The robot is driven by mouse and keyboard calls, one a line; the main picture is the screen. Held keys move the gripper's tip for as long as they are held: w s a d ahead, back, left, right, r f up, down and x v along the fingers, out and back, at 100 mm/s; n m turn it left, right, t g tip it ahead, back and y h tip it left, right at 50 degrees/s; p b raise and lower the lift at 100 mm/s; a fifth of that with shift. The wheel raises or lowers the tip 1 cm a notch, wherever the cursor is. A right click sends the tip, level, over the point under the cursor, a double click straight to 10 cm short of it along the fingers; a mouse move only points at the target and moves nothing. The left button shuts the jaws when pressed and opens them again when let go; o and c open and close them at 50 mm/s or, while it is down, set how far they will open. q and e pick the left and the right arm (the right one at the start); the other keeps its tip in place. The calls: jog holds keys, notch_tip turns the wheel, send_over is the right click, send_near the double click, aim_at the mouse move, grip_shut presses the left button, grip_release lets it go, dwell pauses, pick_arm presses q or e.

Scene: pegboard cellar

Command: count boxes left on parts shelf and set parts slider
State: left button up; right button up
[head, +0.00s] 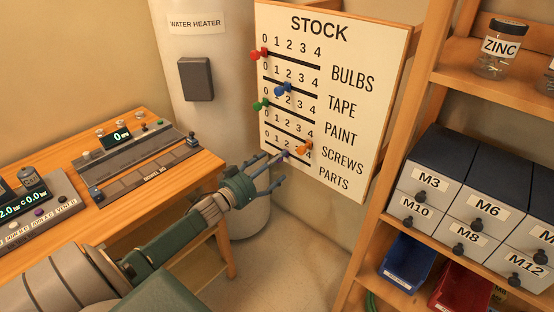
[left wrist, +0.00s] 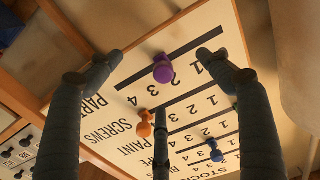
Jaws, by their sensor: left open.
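The STOCK board (head: 345,110) hangs on the wall with labelled slider rows. The purple knob (head: 285,154) sits on the bottom PARTS slot, seemingly near the 2. In the left wrist view the purple knob (left wrist: 163,69) lies between my spread fingers, with space on both sides. My left gripper (head: 277,170) is open and empty, close in front of the PARTS row. On the shelf unit at right are grey boxes with labels such as M3 (head: 432,180) and M6 (head: 487,208), plus a blue bin (head: 407,263) and a red bin (head: 460,288). My right gripper is not in view.
The orange knob (head: 304,148) sits just above the PARTS row, near my fingers. Green (head: 261,105), blue (head: 284,89) and red (head: 259,54) knobs are higher up. A wooden bench (head: 205,165) with control panels is at left. A ZINC jar (head: 499,48) stands on the upper shelf.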

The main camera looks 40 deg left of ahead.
pick_arm(q)
jog(key=s+p, duration=0.3)
jog(key=s, duration=0.4)
jog(key=shift+a, duration=0.25)
jog(key=shift+w, duration=0.1)
dwell(0.4)
jog(key=s+d+f+g+y, duration=0.1)
jog(key=s+d+f+g, duration=0.3)
jog(key=f, duration=0.7)
jog(key=s+a+f+n+g+y, duration=0.1)
jog(key=s+f, duration=0.6)
jog(key=f, duration=0.4)
jog(key=s+d+f+g+y, duration=0.1)
jog(key=s+d+f+g, duration=0.3)
jog(key=f, duration=0.7)
jog(key=s+d+f+m+g, duration=0.1)
jog(key=s+d+f, duration=0.4)
jog(key=s, duration=0.6)
jog(key=s+d+f+m+g+h, duration=0.1)
jog(key=s+d+f+g, duration=0.3)
jog(key=s, duration=0.7)
jog(key=s+d+f+g, duration=0.3)
jog(key=s+d+f, duration=0.4)
jog(key=s, duration=0.4)
jog(key=shift+f+m+h, duration=0.4)
jog(key=shift+f, duration=0.25)
jog(key=shift+a, duration=0.1)
